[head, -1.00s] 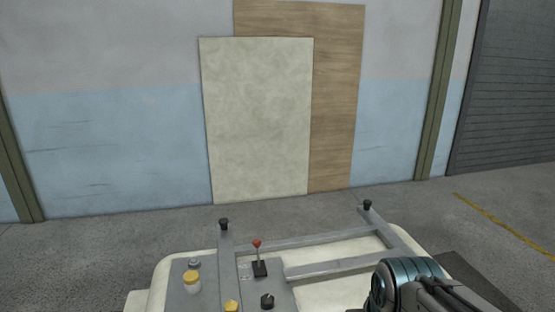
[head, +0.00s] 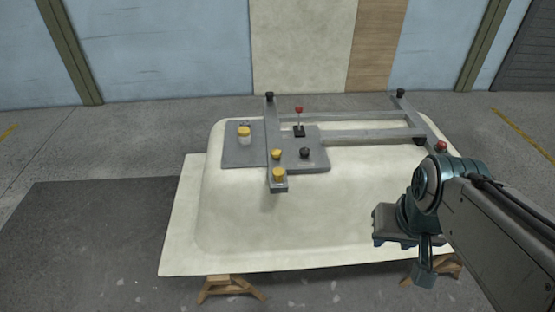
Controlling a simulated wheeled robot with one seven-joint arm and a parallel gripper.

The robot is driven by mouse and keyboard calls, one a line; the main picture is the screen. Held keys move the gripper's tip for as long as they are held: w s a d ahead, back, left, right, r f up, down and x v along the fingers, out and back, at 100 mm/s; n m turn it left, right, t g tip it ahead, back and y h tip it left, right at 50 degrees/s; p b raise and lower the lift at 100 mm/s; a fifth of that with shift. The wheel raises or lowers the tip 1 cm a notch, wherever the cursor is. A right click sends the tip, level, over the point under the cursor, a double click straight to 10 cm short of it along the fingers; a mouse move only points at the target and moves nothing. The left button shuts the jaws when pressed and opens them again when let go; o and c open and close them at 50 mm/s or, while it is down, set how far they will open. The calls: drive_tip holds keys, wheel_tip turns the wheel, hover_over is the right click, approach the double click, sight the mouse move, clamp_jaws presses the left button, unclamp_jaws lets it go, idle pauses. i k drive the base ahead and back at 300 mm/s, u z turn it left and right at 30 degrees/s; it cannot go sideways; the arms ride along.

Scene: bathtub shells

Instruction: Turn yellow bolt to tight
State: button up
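Two yellow knob-like pieces sit on the near end of the left bar of a grey metal frame: a yellow bolt (head: 279,174) nearest the bar's end, and a smaller yellow piece (head: 277,154) just behind it. I cannot tell how tight either is. The frame (head: 370,138) rests on an upturned cream bathtub shell (head: 290,215). My gripper (head: 402,232) hangs at the right, over the shell's right side, well apart from the yellow pieces. Its fingers are too unclear to tell open from shut.
A grey plate (head: 242,154) carries a yellow-capped jar (head: 244,135), a red-topped lever (head: 299,120) and a black knob (head: 306,153). Black knobs and a red knob (head: 440,146) stand on the frame. Wooden trestles (head: 230,287) support the shell. Floor at left is clear.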

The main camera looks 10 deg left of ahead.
sight(276, 154)
drive_tip(key=k, duration=0.55)
drive_tip(key=u, duration=0.9)
drive_tip(key=i, duration=1.1)
drive_tip(key=z, duration=0.45)
